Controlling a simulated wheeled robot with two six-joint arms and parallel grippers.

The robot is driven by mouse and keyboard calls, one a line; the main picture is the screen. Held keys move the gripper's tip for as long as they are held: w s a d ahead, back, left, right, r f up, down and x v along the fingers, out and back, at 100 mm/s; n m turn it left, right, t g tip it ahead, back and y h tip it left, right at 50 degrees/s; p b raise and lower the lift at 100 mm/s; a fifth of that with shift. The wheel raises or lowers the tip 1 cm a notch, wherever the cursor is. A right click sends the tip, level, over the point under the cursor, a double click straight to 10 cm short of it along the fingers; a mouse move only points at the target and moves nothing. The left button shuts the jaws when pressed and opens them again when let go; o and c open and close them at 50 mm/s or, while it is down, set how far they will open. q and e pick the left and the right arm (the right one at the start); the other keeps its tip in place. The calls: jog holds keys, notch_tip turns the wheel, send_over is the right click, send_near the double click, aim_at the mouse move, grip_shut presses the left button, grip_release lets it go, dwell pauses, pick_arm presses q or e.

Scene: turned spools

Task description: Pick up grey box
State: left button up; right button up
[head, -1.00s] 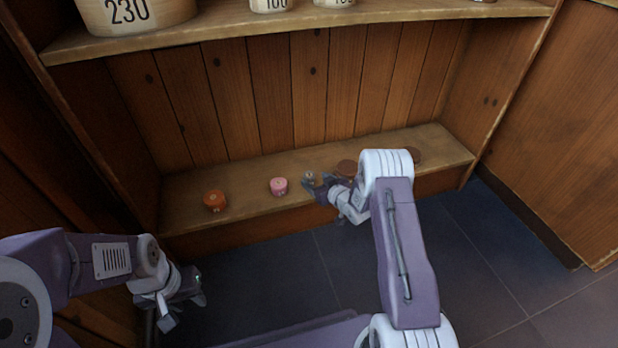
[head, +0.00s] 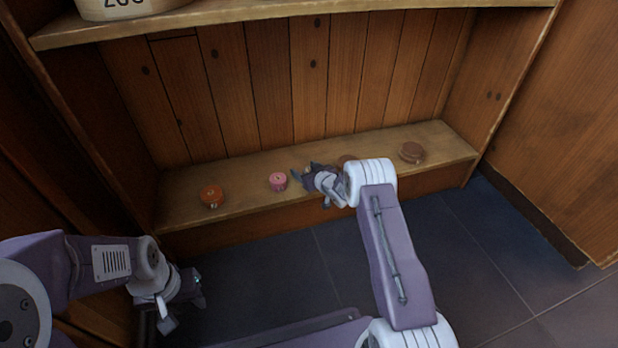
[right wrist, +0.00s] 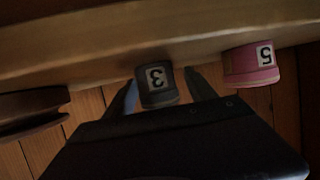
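The grey box looks like a small dark grey spool (right wrist: 156,88) with a label "3" in the right wrist view, where it appears upside down at the shelf's edge. My right gripper (head: 302,173) is at the low shelf in the head view and largely hides the grey spool there. In the right wrist view its two dark fingers stand apart, one on each side of the grey spool; firm contact does not show. My left gripper (head: 182,302) hangs over the floor at the lower left, fingers apart and empty.
A pink spool (head: 278,181) labelled "5" (right wrist: 251,65) stands close beside the grey one. An orange spool (head: 211,196) is further left. Brown spools (head: 411,152) stand to the right, one partly behind my arm. An upper shelf (head: 240,20) overhangs the low shelf (head: 245,191).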

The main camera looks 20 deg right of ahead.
grip_shut()
notch_tip(320, 180, up, 6)
jog(key=p, duration=0.5)
jog(key=shift+f, duration=0.25)
jog(key=d+r+p, duration=0.5)
jog(key=d+p, duration=0.1)
jog(key=d, duration=0.5)
jog(key=shift+d+r, duration=0.25)
jog(key=shift+d, duration=0.1)
